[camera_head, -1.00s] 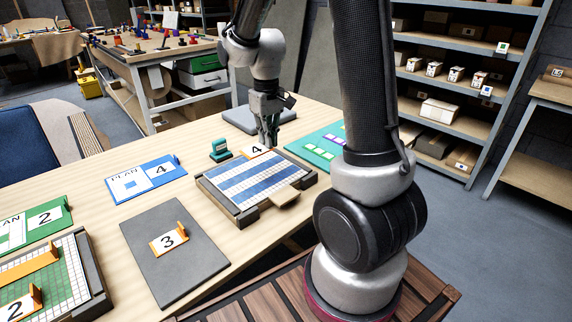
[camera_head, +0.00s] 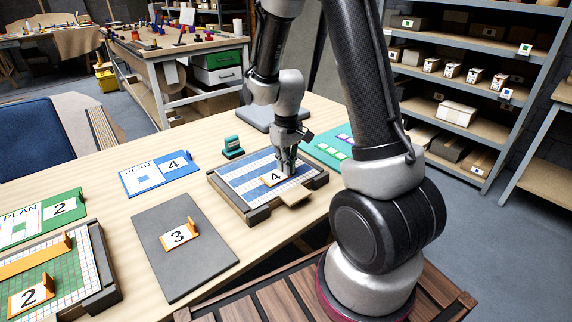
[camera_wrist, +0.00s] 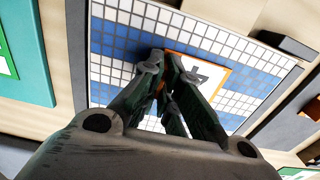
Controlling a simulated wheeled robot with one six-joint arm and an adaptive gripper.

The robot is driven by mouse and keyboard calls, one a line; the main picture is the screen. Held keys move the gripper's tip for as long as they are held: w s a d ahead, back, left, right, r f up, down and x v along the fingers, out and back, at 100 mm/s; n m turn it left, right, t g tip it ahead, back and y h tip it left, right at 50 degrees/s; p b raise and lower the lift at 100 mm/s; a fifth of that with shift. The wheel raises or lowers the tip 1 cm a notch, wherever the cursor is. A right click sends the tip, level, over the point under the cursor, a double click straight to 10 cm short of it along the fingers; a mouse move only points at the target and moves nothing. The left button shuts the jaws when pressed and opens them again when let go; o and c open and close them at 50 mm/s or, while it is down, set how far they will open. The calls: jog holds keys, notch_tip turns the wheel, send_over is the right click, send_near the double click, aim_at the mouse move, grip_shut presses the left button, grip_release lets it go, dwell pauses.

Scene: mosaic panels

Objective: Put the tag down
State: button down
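A white tag with an orange edge and a black 4 (camera_head: 271,178) is over the blue-and-white striped mosaic panel (camera_head: 238,178), which sits in a dark frame on the table. My gripper (camera_head: 287,172) points down over the panel with the tag at its fingertips. In the wrist view the fingertips (camera_wrist: 163,68) close on the orange part of the tag (camera_wrist: 207,76), partly hiding it. The tag lies close above or on the tiles; I cannot tell if it touches them.
A blue plan card marked 4 (camera_head: 160,173) lies left of the panel. A green stamp-like object (camera_head: 233,147) stands behind it. A grey board with tag 3 (camera_head: 183,265) and a green panel with tag 2 (camera_head: 65,279) are nearer left. A teal board (camera_head: 322,148) lies right.

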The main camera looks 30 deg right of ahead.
jog(key=shift+f, duration=0.2)
jog(key=c, duration=1.6)
grip_release()
jog(key=shift+c, duration=0.2)
notch_tip(320, 180, up, 12)
jog(key=s+r+m+t, duration=0.1)
jog(key=s+r+t, duration=0.1)
jog(key=s+r, duration=0.4)
jog(key=s+d+r+m+t, duration=0.1)
jog(key=s+r, duration=0.5)
jog(key=s, duration=0.8)
jog(key=shift+s+d+r+t, duration=0.2)
jog(key=shift+s+r+t, duration=0.15)
jog(key=shift+t, duration=0.25)
